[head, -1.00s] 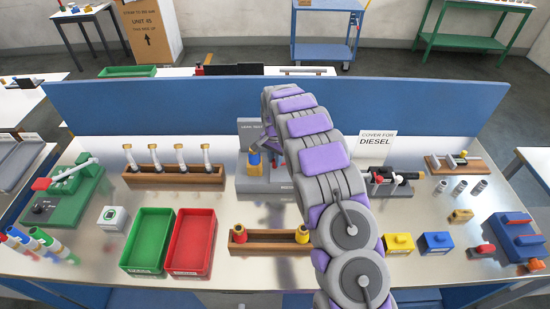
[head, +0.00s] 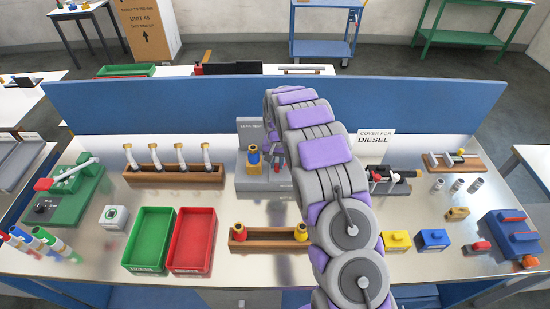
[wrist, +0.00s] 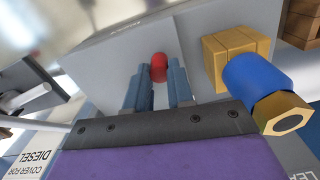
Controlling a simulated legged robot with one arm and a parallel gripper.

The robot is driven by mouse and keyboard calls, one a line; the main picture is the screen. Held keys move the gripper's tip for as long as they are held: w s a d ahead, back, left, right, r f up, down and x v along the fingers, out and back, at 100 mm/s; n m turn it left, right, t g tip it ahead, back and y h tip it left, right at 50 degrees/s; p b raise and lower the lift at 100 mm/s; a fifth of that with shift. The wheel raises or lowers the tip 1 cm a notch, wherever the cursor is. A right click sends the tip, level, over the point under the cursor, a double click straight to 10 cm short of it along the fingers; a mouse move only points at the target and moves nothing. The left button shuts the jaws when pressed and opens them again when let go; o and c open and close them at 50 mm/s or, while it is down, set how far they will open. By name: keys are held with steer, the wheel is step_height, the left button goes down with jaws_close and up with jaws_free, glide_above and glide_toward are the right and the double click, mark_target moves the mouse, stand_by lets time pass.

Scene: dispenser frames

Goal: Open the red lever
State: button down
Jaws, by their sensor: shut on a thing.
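The red lever shows as a rounded red tip (wrist: 158,67) on the grey leak-test stand (wrist: 120,58) in the wrist view. My gripper (wrist: 160,80) has its two blue-grey fingers on either side of the red lever, shut on it. The lever's lower part is hidden between the fingers. In the head view the grey stand (head: 250,183) is at the middle back of the bench, and my arm hides most of my gripper and much of the stand's right side.
A brass block with a blue, brass-ended fitting (wrist: 250,80) sits close to the right of my fingers in the wrist view. A wooden rack of tubes (head: 175,177) stands left of the stand. A black-and-grey device (head: 390,182) and the diesel sign (head: 376,142) are to the right.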

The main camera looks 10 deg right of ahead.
steer(key=n, duration=0.2)
steer(key=s+d+n, duration=0.1)
steer(key=s+d+n+p, duration=0.1)
steer(key=n, duration=0.1)
steer(key=shift+s+r+n, duration=0.1)
steer(key=shift+s+n, duration=0.05)
steer(key=shift+n, duration=0.15)
steer(key=n, duration=0.1)
steer(key=d+n, duration=0.1)
steer(key=n, duration=0.1)
steer(key=shift+s+d, duration=0.1)
steer(key=shift+s, duration=0.25)
steer(key=shift+s+d+n+p, duration=0.15)
steer(key=shift+d+n+p, duration=0.25)
steer(key=shift+n, duration=0.6)
steer(key=shift+d, duration=0.2)
steer(key=c, duration=1)
jaws_free()
step_height(320, 180, up, 17)
steer(key=shift+r, duration=0.1)
